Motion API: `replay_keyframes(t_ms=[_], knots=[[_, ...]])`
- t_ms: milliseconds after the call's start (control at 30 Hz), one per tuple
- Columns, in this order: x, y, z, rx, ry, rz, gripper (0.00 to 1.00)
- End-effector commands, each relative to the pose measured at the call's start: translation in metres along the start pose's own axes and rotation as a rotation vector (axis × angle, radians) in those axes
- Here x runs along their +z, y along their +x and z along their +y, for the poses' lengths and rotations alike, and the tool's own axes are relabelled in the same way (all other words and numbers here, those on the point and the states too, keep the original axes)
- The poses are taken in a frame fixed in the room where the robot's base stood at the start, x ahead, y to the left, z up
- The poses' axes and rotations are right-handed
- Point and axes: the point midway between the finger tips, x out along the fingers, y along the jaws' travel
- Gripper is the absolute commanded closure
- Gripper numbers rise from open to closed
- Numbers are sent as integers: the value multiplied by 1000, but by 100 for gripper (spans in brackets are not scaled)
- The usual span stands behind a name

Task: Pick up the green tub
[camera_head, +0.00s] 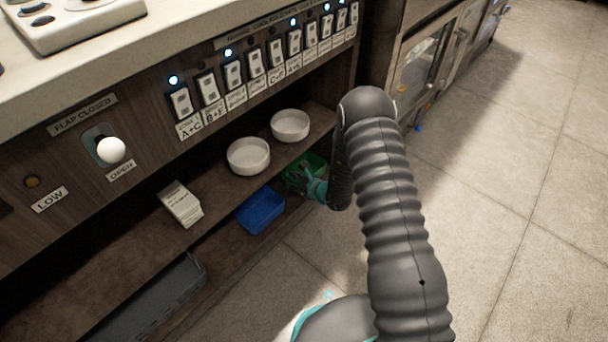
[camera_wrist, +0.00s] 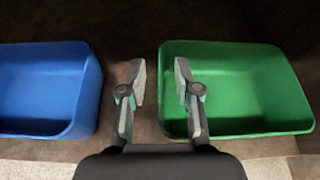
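The green tub (camera_wrist: 245,90) is on the right in the wrist view, open at the top and empty inside. In the head view the green tub (camera_head: 316,161) shows on the lower shelf, partly hidden by my arm and gripper. My gripper (camera_wrist: 160,82) is open. Its right finger is over the inside of the green tub, near its left wall, and its left finger is outside that wall, in the gap beside the blue tub. The left wall runs between the fingers. I cannot tell whether either finger touches it. In the head view my gripper (camera_head: 296,181) is small and dark.
A blue tub (camera_head: 260,210) stands left of the green tub, also in the wrist view (camera_wrist: 45,90). Two white bowls (camera_head: 248,156) and a white carton (camera_head: 181,204) are on the shelf above. A dark tray (camera_head: 150,300) lies lower left. The floor at right is clear.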

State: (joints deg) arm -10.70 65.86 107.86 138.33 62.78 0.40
Motion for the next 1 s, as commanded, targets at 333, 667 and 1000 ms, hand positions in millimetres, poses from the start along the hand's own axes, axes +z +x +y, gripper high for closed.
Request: replay_keyframes(t_ms=[333,667,1000], knots=[[0,5,0,0,0,0,78],[0,5,0,0,0,-1,100],[8,2,-1,-1,-1,-2,100]])
